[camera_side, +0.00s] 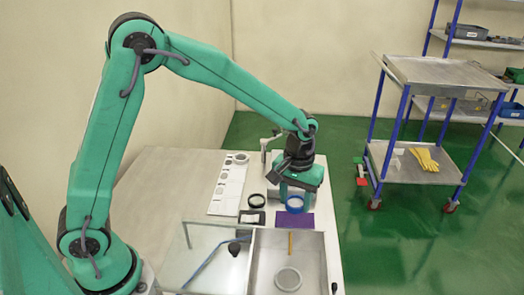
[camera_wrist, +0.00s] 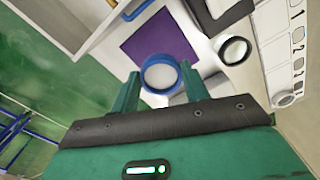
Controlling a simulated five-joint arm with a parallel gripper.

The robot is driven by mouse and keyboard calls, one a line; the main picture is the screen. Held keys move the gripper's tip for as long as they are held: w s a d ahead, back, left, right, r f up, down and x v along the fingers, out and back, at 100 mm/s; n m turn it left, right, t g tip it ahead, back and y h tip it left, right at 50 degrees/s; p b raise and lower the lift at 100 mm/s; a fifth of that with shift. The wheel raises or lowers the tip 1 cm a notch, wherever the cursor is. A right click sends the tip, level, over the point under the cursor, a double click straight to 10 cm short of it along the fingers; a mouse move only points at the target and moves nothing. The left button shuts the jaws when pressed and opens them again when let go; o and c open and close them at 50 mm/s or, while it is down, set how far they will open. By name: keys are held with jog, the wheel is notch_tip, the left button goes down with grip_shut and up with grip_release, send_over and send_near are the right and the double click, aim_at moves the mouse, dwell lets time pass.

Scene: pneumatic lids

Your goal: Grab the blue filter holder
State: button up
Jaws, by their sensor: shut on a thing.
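The blue filter holder (camera_side: 295,203) is a round blue ring with a pale centre. It is between the fingers of my gripper (camera_side: 294,200) in the side view, next to the purple mat. In the wrist view the filter holder (camera_wrist: 161,73) sits between the two green fingertips of my gripper (camera_wrist: 160,88). The fingers are shut on its sides. The side view is too small to tell whether it touches the table.
A purple mat (camera_wrist: 160,39) lies beside the holder. A black ring (camera_wrist: 234,50) and a white strip with round pictures (camera_side: 228,185) are nearby. An open tray (camera_side: 315,265) with a round disc and a glass panel (camera_side: 208,250) are in front. A trolley (camera_side: 440,70) stands at right.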

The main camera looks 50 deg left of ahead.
jog(key=shift+r, duration=0.8)
